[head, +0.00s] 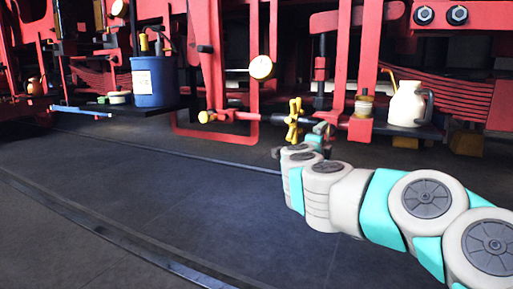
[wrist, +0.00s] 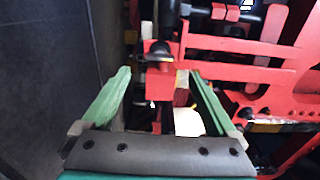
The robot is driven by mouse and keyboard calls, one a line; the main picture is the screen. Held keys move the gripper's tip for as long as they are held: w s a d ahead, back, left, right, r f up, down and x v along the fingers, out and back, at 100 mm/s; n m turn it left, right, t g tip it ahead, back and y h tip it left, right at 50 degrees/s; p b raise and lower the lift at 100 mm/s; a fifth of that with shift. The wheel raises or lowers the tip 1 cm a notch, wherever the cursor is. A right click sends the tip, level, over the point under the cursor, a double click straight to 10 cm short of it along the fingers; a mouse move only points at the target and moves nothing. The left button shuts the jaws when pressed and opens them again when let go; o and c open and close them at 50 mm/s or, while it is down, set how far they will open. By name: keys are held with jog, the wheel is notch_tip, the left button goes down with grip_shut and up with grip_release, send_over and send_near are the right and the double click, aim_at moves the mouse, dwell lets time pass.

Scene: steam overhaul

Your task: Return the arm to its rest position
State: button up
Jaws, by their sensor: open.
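My arm reaches from the lower right of the head view toward the red machine frame (head: 347,60). My gripper is at the far end of the arm, small and partly hidden by my own wrist, close to a yellow valve handle (head: 294,122). In the wrist view my gripper (wrist: 160,78) is open, with two green fingers spread apart. Nothing is held between them. Red framework (wrist: 250,72) and a pale object (wrist: 188,122) show beyond and between the fingers. I cannot tell whether the fingers touch anything.
A blue container (head: 154,82) stands on a dark shelf at left. A cream jug (head: 407,104) stands on a shelf at right.

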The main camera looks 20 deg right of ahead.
jog(key=w+a+r+n+t+y+p, duration=0.1)
jog(key=w+a+n+t+y, duration=0.15)
jog(key=a+n+y, duration=0.85)
jog(key=w+a+r+n+t+y+p, duration=0.1)
jog(key=a+r+n+t+y, duration=0.25)
jog(key=a, duration=1.35)
jog(key=s+a+f+n+g+y, duration=0.3)
jog(key=s+a+f+n+y, duration=0.1)
jog(key=a+f+n, duration=0.4)
jog(key=s+a+f+n+g+p, duration=0.15)
jog(key=s+f+g, duration=0.25)
jog(key=s+f, duration=0.4)
jog(key=s+a+f+n+g+b, duration=0.1)
jog(key=s+a+f+n+g, duration=0.25)
jog(key=s+f, duration=0.45)
jog(key=s+d+f+g+h, duration=0.2)
jog(key=s+d+f+g, duration=0.1)
jog(key=s, duration=0.7)
jog(key=s+d+f+g+h+p, duration=0.1)
jog(key=s+d+f+g, duration=0.3)
jog(key=s, duration=0.7)
jog(key=shift+s+d+f+g+h, duration=0.15)
jog(key=shift+d+f+g+h, duration=0.1)
jog(key=shift+d+g+h, duration=0.7)
jog(key=shift+n, duration=0.25)
